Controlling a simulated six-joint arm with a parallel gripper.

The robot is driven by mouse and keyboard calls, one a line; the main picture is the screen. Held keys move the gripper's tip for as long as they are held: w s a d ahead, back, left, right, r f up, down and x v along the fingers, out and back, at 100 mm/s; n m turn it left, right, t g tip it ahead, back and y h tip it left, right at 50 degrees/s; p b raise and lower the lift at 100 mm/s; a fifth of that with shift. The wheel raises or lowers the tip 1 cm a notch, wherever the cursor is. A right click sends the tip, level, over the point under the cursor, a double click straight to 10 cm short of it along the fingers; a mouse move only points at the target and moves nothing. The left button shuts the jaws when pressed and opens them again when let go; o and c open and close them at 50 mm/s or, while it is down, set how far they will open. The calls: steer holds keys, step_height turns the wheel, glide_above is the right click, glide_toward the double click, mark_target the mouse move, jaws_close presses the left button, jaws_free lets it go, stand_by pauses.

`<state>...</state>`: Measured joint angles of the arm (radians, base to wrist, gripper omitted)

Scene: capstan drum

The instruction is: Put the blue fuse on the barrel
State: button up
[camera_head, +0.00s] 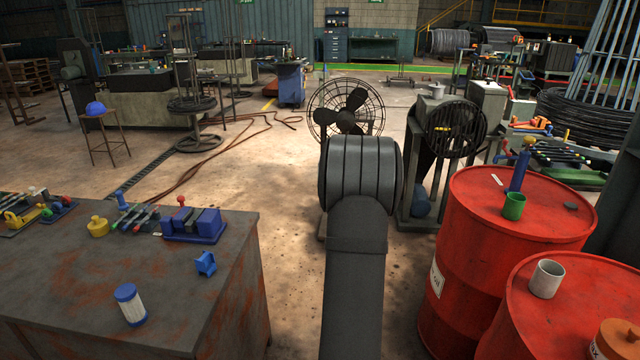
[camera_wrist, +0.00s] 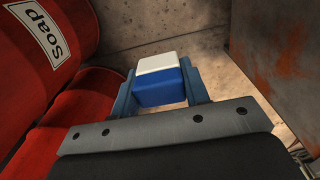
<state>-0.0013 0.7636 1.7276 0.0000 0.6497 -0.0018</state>
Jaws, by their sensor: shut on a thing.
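My gripper (camera_wrist: 158,72) shows in the wrist view with its two blue fingers shut on a block, blue with a whitish end, the blue fuse (camera_wrist: 160,92). It is held in the air above the concrete floor. In the head view my dark arm reaches forward between the bench and the barrels and hides the gripper and fuse. The red barrel (camera_head: 462,265) stands right of my arm, with another red barrel (camera_head: 510,325) nearer. In the wrist view red barrel sides (camera_wrist: 65,75) fill the left, one with a "Soap" label.
The farther barrel top bears a green cup (camera_head: 514,207) and a blue, yellow-topped thing (camera_head: 519,168). The nearer bears a grey cup (camera_head: 546,279) and an orange-lidded jar (camera_head: 615,340). A rusty bench (camera_head: 235,285) with several items stands left. A fan (camera_head: 346,110) stands beyond my arm.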

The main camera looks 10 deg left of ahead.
steer(key=s+a+r+n, duration=0.2)
steer(key=a+r+n, duration=0.3)
steer(key=a, duration=0.6)
steer(key=s+a+r+n, duration=0.1)
steer(key=a+r+n, duration=0.5)
steer(key=a, duration=0.4)
steer(key=s+a+r+n, duration=0.2)
steer(key=a+r+n, duration=0.3)
steer(key=a, duration=0.6)
steer(key=shift+s+a+r+n, duration=0.3)
steer(key=shift+a+n, duration=0.05)
steer(key=shift+n, duration=0.35)
steer(key=s+a+f, duration=0.1)
steer(key=a+f, duration=0.1)
steer(key=a, duration=0.1)
steer(key=s+a+f, duration=0.1)
steer(key=a+f, duration=0.1)
steer(key=a, duration=0.2)
steer(key=s+a+f, duration=0.1)
steer(key=a+f, duration=0.2)
steer(key=a, duration=0.1)
steer(key=shift+a+f, duration=0.1)
steer(key=shift+f, duration=1.7)
steer(key=shift+f, duration=0.15)
